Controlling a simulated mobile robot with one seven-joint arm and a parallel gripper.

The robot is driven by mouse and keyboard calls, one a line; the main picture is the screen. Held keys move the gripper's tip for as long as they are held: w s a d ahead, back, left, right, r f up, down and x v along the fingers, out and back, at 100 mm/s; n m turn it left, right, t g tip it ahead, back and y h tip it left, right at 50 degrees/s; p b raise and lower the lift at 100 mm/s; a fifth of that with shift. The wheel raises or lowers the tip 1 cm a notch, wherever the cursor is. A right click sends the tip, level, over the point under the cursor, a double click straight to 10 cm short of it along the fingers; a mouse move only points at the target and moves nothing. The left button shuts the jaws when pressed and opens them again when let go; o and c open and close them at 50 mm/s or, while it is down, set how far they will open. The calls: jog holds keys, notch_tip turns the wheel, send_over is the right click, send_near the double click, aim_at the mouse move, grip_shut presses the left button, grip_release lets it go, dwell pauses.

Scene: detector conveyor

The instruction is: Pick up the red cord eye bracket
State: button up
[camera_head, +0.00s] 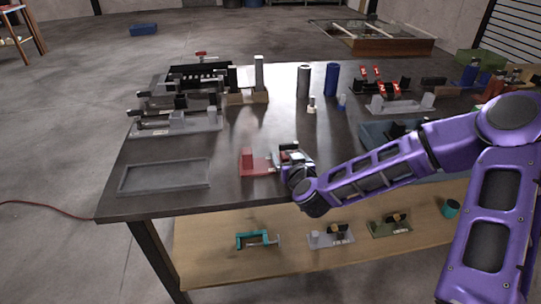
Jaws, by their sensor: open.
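The red bracket (248,164) stands on the dark tabletop near its front edge, left of my gripper. It has an upright block at its left end and a low flat base running right. My gripper (284,156) is at the end of the purple arm, beside the right end of the red base. The wrist hides part of the fingers and perhaps part of the base. I cannot tell whether they touch. The jaws are open, and nothing is seen held between them.
An empty grey tray (165,189) lies at the table's front left. Grey fixtures (176,122) stand behind it. A dark cylinder (303,81) and a blue cylinder (331,79) stand at the back. A blue-grey tray (374,138) lies behind my arm. A wooden shelf (205,262) holds several parts below.

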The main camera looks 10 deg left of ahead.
jog(key=shift+w+f, duration=0.1)
jog(key=shift+w, duration=0.15)
grip_shut()
dwell(0.3)
jog(key=shift+a, duration=0.1)
